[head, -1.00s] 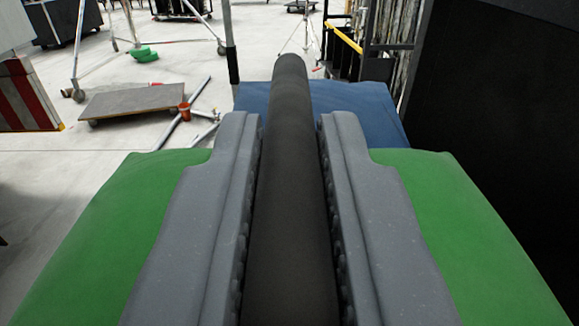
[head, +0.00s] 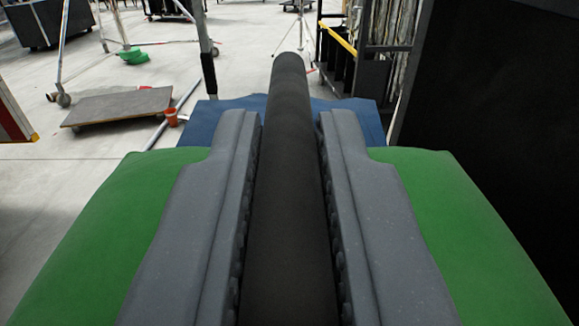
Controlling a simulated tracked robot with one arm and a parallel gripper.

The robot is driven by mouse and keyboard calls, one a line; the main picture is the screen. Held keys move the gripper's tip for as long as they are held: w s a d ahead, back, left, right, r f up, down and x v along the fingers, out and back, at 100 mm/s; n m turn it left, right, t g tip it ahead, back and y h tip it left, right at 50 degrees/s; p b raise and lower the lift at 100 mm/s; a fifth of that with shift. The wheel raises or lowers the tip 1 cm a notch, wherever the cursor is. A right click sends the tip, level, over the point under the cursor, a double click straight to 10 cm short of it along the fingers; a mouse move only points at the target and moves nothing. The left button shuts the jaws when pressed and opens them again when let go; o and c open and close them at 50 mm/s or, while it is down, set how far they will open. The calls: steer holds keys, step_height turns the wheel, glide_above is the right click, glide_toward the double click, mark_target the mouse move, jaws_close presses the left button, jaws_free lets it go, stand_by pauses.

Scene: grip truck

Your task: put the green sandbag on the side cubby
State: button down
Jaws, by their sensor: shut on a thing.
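My gripper (head: 290,135) is shut on the black handle (head: 290,190) of the green sandbag (head: 100,225). The handle runs lengthwise between the two grey jaws and sticks out beyond their tips. The green sides of the bag bulge out on the left and right below the jaws. The bag's underside is hidden, and I cannot tell its height above the floor. Ahead, right of centre, stands a dark rack with a yellow bar and black compartments (head: 335,62). I cannot tell whether this is the side cubby.
A blue surface (head: 215,115) lies just beyond the bag. A large black panel (head: 495,120) stands close on the right. A flat grey dolly (head: 118,106), an orange cup (head: 171,117), metal poles and another green bag (head: 133,57) are on the left. Open floor (head: 245,65) shows ahead.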

steer(key=shift+w+d+r, duration=0.15)
steer(key=shift+w+r, duration=0.1)
steer(key=shift+w, duration=0.1)
steer(key=shift+w+d, duration=0.1)
steer(key=shift+w, duration=0.1)
steer(key=shift+f+b, duration=0.35)
steer(key=shift+f, duration=1.45)
steer(key=c, duration=1.4)
jaws_free()
steer(key=shift+s+f, duration=0.1)
steer(key=shift+s, duration=0.15)
steer(key=s, duration=1.1)
steer(key=shift+s+p, duration=0.4)
steer(key=shift+p, duration=0.05)
